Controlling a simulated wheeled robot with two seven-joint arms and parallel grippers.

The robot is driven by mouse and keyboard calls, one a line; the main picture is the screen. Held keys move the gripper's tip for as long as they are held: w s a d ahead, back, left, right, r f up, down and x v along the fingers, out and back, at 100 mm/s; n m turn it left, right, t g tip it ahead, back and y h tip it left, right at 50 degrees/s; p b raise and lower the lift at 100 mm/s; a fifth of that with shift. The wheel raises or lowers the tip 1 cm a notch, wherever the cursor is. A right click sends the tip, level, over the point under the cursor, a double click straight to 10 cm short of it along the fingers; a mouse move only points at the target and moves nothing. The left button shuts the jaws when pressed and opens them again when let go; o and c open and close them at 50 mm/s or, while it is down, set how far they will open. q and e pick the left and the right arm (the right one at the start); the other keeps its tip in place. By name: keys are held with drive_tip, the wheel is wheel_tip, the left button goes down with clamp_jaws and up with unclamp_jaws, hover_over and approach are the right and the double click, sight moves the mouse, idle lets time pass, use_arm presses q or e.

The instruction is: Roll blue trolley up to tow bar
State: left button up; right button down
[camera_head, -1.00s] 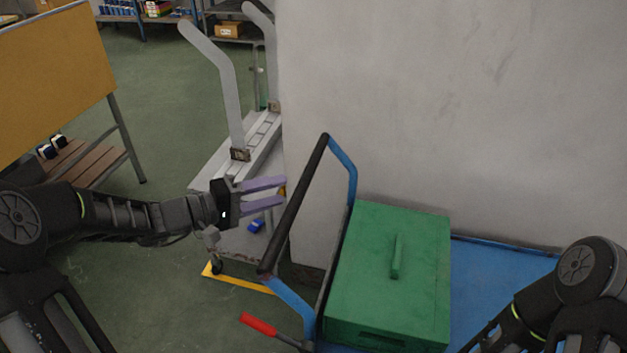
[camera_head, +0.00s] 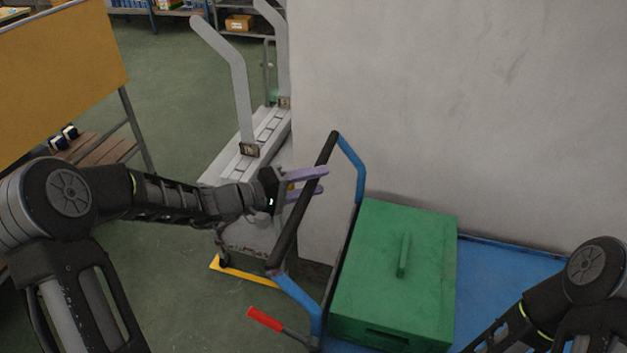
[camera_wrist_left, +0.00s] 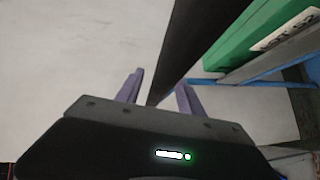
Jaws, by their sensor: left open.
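The blue trolley (camera_head: 510,262) stands at the right, beside the pale wall, with a green box (camera_head: 395,265) on its deck. Its push handle has a black grip bar (camera_head: 302,205) between blue uprights. My left gripper (camera_head: 308,180) is open, with its purple fingers at the upper half of the black bar. In the left wrist view the bar (camera_wrist_left: 190,50) runs down between the two open fingers (camera_wrist_left: 158,92); I cannot tell if they touch it. My right arm shows at the lower right, and its gripper is out of view. I cannot make out a tow bar for certain.
A grey cart with upright posts (camera_head: 240,100) stands behind, left of the wall (camera_head: 450,100). A yellow floor marking (camera_head: 245,276) and a red-handled lever (camera_head: 265,319) are near the trolley's handle end. A yellow board (camera_head: 60,70) stands left. Green floor is open between.

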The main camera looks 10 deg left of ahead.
use_arm(q)
drive_tip(key=shift+c, duration=0.4)
clamp_jaws()
idle(0.9)
